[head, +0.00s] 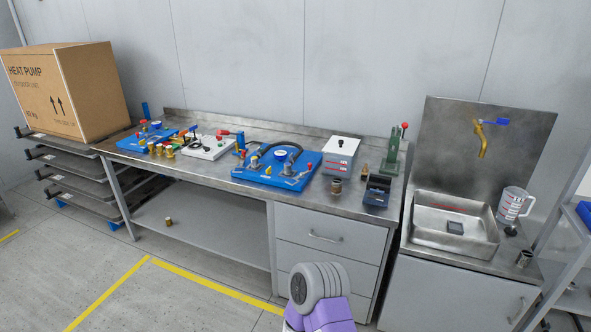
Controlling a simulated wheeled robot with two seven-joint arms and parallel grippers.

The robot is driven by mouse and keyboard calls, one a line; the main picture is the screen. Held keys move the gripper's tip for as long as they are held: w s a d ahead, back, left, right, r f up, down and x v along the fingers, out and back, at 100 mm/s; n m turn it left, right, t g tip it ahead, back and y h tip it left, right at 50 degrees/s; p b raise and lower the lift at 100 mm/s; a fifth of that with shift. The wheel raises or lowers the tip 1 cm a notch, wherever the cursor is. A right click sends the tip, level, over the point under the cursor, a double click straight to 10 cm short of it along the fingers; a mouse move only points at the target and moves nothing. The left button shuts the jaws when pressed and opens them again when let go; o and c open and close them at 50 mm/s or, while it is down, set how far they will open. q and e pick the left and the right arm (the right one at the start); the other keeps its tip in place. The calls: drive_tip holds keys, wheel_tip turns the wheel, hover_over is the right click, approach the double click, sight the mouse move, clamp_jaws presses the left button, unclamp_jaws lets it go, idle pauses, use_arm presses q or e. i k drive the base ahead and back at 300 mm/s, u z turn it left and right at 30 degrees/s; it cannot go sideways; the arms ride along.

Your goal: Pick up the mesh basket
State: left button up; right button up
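I cannot clearly make out a mesh basket at this size. A grey and purple link of my own arm rises at the bottom centre. Neither gripper is in view.
Blue pump boards (262,176) with fittings, a white box (340,155) and a green press (393,155) stand on the bench. A brass tap (482,139) hangs above the sink, with a measuring jug (511,205) beside it. A carton (70,92) stands at the left. The front floor is clear.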

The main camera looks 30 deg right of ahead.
sight(336, 183)
drive_tip(key=z, duration=0.35)
drive_tip(key=i, duration=1.65)
drive_tip(key=z, duration=0.9)
